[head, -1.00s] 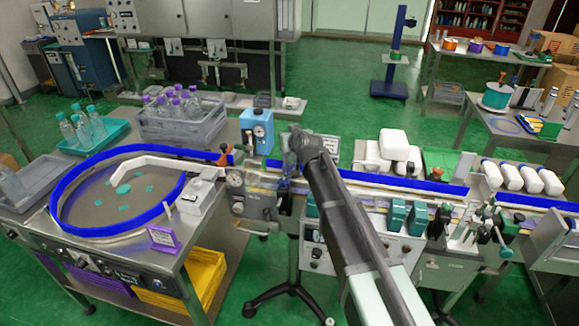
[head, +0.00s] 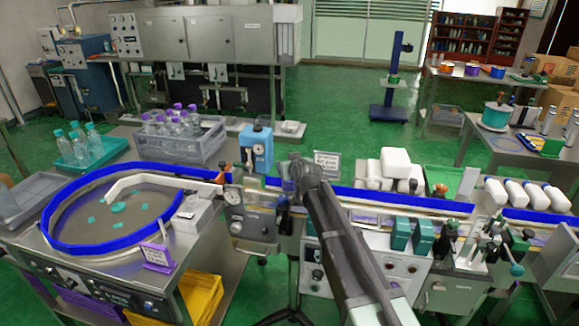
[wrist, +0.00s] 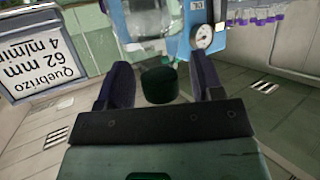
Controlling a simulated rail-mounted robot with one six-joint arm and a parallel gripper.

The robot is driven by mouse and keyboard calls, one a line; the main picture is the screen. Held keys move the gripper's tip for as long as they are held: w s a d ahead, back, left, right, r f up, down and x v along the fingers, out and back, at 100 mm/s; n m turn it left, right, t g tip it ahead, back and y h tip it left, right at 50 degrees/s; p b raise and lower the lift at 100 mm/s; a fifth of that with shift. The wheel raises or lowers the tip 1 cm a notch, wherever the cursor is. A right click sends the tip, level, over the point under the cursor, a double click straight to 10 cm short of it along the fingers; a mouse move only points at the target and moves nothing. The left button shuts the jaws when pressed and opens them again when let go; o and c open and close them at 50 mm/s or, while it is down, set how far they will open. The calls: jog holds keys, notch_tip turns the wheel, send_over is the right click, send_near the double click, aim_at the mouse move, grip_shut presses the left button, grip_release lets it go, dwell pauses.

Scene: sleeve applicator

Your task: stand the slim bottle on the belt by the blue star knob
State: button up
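My gripper (head: 303,172) is at the middle of the head view, over the conveyor line, its fingers too small to read there. In the wrist view my gripper (wrist: 161,75) has its two dark fingers either side of a dark green cap (wrist: 160,86). A clear bottle body (wrist: 150,30) extends from the cap past the fingertips. Gaps show beside the cap; whether the fingertips touch the bottle is unclear. In the head view my arm hides this bottle. The belt runs right behind a blue guide rail (head: 405,201). I cannot surely pick out a blue star knob.
A round accumulation table (head: 112,243) with a blue rim stands left. A grey crate (head: 192,152) holds purple-capped bottles; a teal tray (head: 112,149) holds teal-capped ones. A blue gauge unit (head: 257,150) stands near my gripper. Clamps and knobs (head: 517,269) crowd the line at right.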

jog(key=shift+s+r, duration=0.1)
jog(key=shift+r, duration=0.15)
jog(key=p+v, duration=0.4)
jog(key=v, duration=0.7)
jog(key=shift+s+p, duration=0.3)
jog(key=shift+p, duration=0.1)
jog(key=s+d+f+m+g+h, duration=0.1)
jog(key=s+d+f+g, duration=0.2)
jog(key=s+d, duration=0.3)
jog(key=s+d+f+m+g+h, duration=0.2)
jog(key=s+d+f+g, duration=0.2)
jog(key=s+d, duration=0.3)
jog(key=s+d+f+m+g+h, duration=0.1)
jog(key=s+d+g, duration=0.4)
jog(key=s, duration=0.8)
notch_tip(320, 180, down, 2)
jog(key=shift+s+d+f+m+g+h, duration=0.2)
jog(key=shift+d+m+g+h, duration=0.1)
jog(key=shift+d+h, duration=0.5)
jog(key=shift+d, duration=0.2)
